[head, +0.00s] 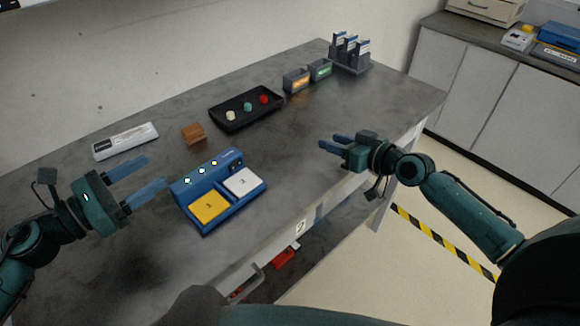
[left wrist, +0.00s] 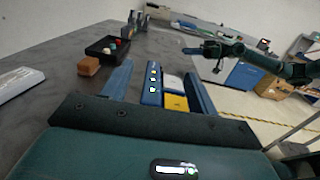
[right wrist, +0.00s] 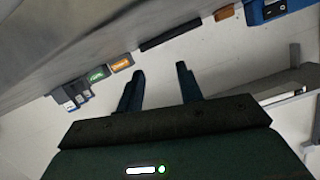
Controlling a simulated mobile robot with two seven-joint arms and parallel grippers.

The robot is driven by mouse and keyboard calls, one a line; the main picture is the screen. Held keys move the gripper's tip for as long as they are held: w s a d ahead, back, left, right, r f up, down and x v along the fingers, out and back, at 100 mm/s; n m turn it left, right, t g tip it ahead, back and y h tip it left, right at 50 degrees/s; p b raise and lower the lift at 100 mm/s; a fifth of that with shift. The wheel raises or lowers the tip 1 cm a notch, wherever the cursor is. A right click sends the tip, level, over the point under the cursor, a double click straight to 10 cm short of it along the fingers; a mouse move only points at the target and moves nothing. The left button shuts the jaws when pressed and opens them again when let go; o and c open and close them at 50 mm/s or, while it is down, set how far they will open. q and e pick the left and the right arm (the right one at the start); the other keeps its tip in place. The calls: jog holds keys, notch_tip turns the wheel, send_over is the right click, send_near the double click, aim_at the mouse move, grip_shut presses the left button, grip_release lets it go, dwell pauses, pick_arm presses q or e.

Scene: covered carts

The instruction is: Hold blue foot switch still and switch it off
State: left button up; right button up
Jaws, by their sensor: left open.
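The blue foot switch (head: 187,198) lies on the grey table, with a yellow pedal marked 1 (head: 208,206) and a white pedal marked 2 (head: 243,181). Three small lights glow along its raised back, and a dark control (head: 235,164) sits at that back's right end. My left gripper (head: 158,173) is open and empty, just left of the foot switch. In the left wrist view the foot switch (left wrist: 152,88) shows between the spread fingers. My right gripper (head: 329,141) is open and empty, right of the foot switch; its fingers (right wrist: 160,82) are apart.
Behind the foot switch are a brown block (head: 194,134), a white labelled box (head: 125,141) and a black tray (head: 217,118) with small coloured pieces. Table is clear between foot switch and right gripper.

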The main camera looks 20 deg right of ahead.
jog(key=s+a+g+y, duration=0.1)
jog(key=s+a, duration=0.1)
jog(key=a, duration=0.2)
jog(key=s+a+m+g+y, duration=0.1)
jog(key=a+y, duration=0.1)
jog(key=a, duration=0.2)
jog(key=s+a+r+g+y, duration=0.1)
jog(key=s+a+y, duration=0.1)
jog(key=a, duration=0.2)
jog(key=shift+s+a+r+m+g, duration=0.1)
jog(key=shift+s+a+m+g, duration=0.2)
jog(key=shift+m, duration=0.1)
jog(key=shift+s+a, duration=0.1)
jog(key=shift+a, duration=0.05)
pick_arm(q)
send_near(189, 183)
jog(key=shift+w+d+f, duration=0.2)
jog(key=shift+w+d, duration=0.3)
jog(key=shift+w+d+f, duration=0.2)
jog(key=shift+w+d, duration=0.25)
jog(key=shift+w, duration=0.1)
jog(key=x, duration=0.7)
jog(key=shift+w+d+f, duration=0.15)
jog(key=shift+d, duration=0.1)
jog(key=shift+c, duration=0.5)
